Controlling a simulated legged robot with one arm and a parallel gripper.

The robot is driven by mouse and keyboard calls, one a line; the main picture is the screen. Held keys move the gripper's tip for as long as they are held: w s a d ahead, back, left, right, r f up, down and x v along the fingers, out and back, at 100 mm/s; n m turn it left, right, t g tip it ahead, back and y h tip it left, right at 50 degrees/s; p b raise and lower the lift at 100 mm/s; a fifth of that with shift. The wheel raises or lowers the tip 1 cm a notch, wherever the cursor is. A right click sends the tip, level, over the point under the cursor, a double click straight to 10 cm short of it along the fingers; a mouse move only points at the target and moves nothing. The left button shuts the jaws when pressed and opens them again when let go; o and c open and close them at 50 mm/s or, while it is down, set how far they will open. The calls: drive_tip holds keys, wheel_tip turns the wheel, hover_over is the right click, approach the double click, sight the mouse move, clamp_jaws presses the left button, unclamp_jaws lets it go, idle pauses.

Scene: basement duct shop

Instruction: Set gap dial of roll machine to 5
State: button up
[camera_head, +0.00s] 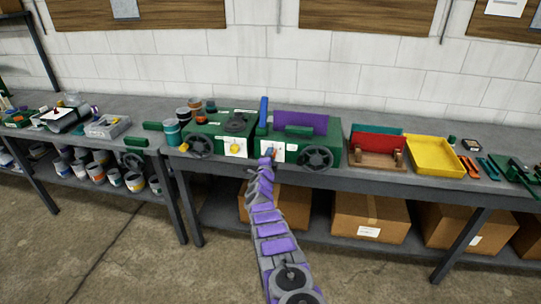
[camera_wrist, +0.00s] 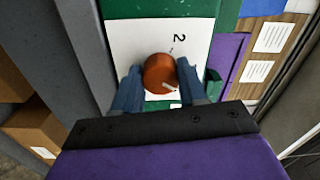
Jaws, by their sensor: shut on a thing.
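The roll machine (camera_head: 328,155) is a green bench machine with a purple top part and a black handwheel at its front right. Its white dial plate (camera_head: 278,152) faces front; in the wrist view the plate (camera_wrist: 125,40) shows a "2" turned on its side. In the head view my gripper (camera_head: 268,159) partly covers the dial. Other numerals are hidden or unreadable.
Another green machine (camera_head: 205,145) with its own white dial plate and handwheel stands close on the left. A red and wooden bin (camera_head: 376,143) and a yellow tray (camera_head: 435,154) stand to the right. Cardboard boxes (camera_head: 370,216) sit on the shelf below the bench.

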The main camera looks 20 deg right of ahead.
drive_tip(key=m, duration=0.1)
drive_tip(key=m+p, duration=0.1)
drive_tip(key=m, duration=0.3)
drive_tip(key=shift+f, duration=0.3)
idle(0.4)
drive_tip(key=o, duration=0.7)
drive_tip(key=shift+f, duration=0.1)
drive_tip(key=o, duration=0.3)
drive_tip(key=shift+o, duration=0.3)
drive_tip(key=shift+r, duration=0.2)
drive_tip(key=shift+r+p, duration=0.1)
drive_tip(key=shift+p, duration=0.45)
